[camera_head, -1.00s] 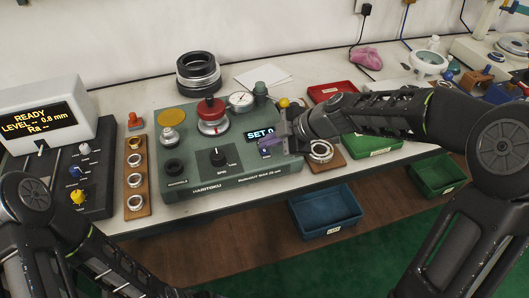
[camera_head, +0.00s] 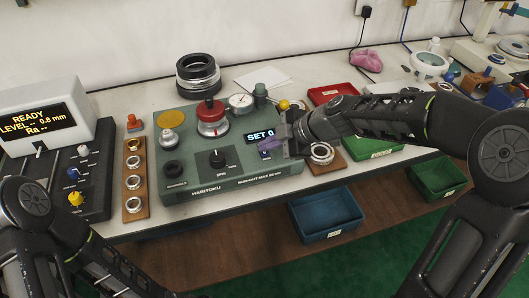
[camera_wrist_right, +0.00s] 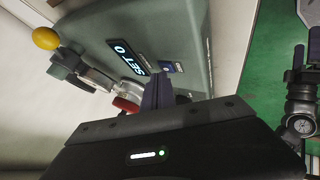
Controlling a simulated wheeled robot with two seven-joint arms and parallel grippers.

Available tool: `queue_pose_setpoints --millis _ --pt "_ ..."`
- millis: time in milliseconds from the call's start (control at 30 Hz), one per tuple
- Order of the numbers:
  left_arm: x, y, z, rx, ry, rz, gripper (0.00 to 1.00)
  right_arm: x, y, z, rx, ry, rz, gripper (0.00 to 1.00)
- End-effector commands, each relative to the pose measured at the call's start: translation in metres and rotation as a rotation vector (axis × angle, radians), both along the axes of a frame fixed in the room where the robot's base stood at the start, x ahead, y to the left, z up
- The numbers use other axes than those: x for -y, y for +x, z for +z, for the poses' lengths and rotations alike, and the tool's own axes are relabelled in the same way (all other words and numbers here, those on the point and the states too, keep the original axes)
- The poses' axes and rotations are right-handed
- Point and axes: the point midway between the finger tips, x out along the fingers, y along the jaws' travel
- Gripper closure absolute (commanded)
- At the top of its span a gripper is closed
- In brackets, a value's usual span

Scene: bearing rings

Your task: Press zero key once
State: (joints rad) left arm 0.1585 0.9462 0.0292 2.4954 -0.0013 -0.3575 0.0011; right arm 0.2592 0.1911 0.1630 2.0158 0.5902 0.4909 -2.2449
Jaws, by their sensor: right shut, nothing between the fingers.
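The green bench gauge (camera_head: 205,180) stands in the middle of the table. Its display (camera_head: 260,136) reads "SET 0", also legible in the right wrist view (camera_wrist_right: 127,58). A small blue key (camera_head: 266,154) sits below the display; a blue key also shows beside the display in the wrist view (camera_wrist_right: 166,68). My right gripper (camera_head: 274,144) is shut and empty, its purple fingertips close to the key and display. In the wrist view the shut fingers (camera_wrist_right: 155,92) point at the panel near the key. I cannot tell whether they touch it. My left gripper is out of view.
A ring (camera_head: 321,153) lies right, by the green tray (camera_head: 372,151). A blue bin (camera_head: 328,230) hangs in front.

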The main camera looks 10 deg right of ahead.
Motion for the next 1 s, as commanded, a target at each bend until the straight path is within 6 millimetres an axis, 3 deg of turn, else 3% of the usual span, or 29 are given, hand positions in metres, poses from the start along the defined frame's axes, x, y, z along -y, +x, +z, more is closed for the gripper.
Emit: queue_pose_setpoints --millis 1000 --pt "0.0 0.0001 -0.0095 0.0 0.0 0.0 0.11 0.0 -0.0002 -0.0048 -0.001 0.0 0.001 1.0"
